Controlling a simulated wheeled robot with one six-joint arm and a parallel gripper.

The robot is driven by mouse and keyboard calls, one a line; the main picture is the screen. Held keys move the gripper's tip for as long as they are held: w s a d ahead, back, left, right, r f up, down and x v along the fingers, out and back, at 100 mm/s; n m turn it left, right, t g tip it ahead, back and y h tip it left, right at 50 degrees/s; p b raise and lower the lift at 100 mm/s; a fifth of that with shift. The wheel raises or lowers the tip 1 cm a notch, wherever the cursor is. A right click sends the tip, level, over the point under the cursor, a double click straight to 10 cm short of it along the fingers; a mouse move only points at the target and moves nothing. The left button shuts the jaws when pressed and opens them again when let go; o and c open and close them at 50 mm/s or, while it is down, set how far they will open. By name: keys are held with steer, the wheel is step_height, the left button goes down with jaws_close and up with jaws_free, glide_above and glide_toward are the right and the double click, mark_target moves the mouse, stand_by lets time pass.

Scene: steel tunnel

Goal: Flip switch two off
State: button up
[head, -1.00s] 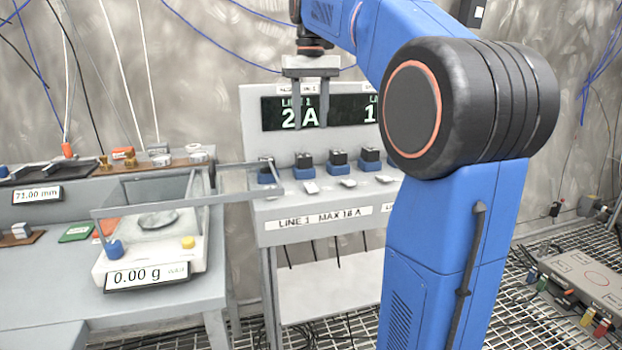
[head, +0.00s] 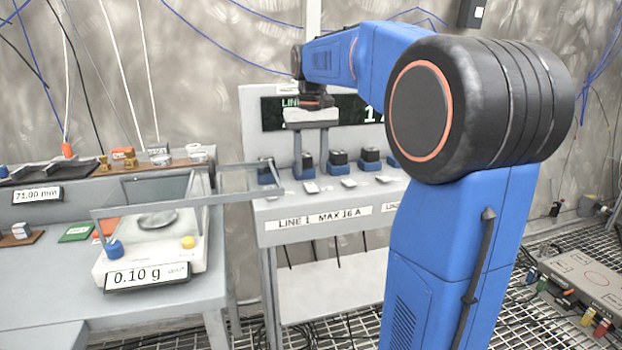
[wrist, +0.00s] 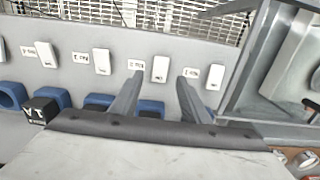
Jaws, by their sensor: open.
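A row of small white switches runs along the grey console top (head: 262,207). In the wrist view my gripper (wrist: 156,98) is open, its two fingers pointing toward the row. The white switch (wrist: 160,68), second from the right there, lies between the lines of the fingers, slightly beyond the tips; I cannot tell whether they touch. It appears to be the switch (head: 311,187) under my gripper (head: 311,170) in the head view. The small labels beside the switches are too blurred to read surely. Neighbouring switches (wrist: 102,62) and (wrist: 215,77) stand on either side.
Blue sockets with black blocks (head: 338,160) stand behind the switches, close to my gripper. A display (head: 271,112) rises behind, partly hidden by my arm. A balance (head: 140,258) reading 0.10 g stands left; its frame reaches over the console's left end.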

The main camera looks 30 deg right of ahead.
mark_target(311, 186)
steer(key=shift+f, duration=2.25)
